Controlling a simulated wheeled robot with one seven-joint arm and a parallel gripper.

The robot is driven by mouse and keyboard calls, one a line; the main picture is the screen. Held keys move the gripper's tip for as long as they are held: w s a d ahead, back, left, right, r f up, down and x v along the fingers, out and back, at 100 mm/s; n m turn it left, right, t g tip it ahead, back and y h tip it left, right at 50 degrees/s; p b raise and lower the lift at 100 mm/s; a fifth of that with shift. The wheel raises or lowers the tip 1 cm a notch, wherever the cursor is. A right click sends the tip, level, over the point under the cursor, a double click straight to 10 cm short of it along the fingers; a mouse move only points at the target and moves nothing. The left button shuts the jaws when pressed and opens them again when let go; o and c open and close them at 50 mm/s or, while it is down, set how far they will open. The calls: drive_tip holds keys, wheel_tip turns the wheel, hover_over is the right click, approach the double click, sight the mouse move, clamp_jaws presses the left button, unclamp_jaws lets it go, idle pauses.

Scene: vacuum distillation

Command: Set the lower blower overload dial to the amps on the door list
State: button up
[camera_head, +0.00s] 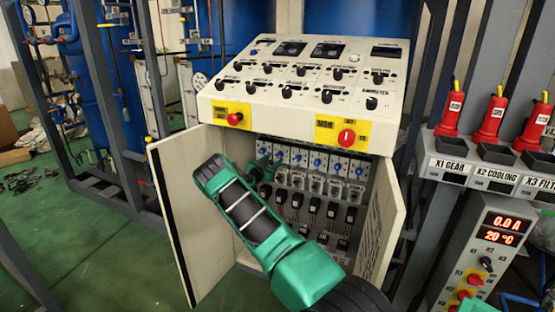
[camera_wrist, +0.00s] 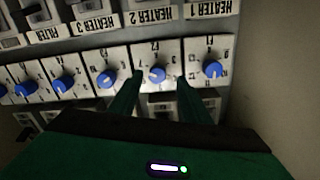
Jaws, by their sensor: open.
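A row of blue overload dials (camera_head: 316,160) on white units runs across the open cabinet; several show upside down in the wrist view. My gripper (camera_wrist: 158,88) is open, with a green finger on each side of one blue dial (camera_wrist: 157,75), the second from the right there. I cannot tell whether the fingers touch it. In the head view my gripper (camera_head: 262,168) is at the left end of the row. No label naming the lower blower is readable. The right door (camera_head: 380,235) carries a printed list, steeply angled and unreadable.
Inverted labels in the wrist view read HEATER 1 (camera_wrist: 208,8), HEATER 2 and HEATER 3. Neighbouring dials (camera_wrist: 213,69) sit close on both sides. The left door (camera_head: 172,225) stands open beside my arm. A sloped control panel (camera_head: 300,80) overhangs the cabinet.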

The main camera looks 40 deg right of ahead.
sight(278, 156)
drive_tip(key=shift+x, duration=1.75)
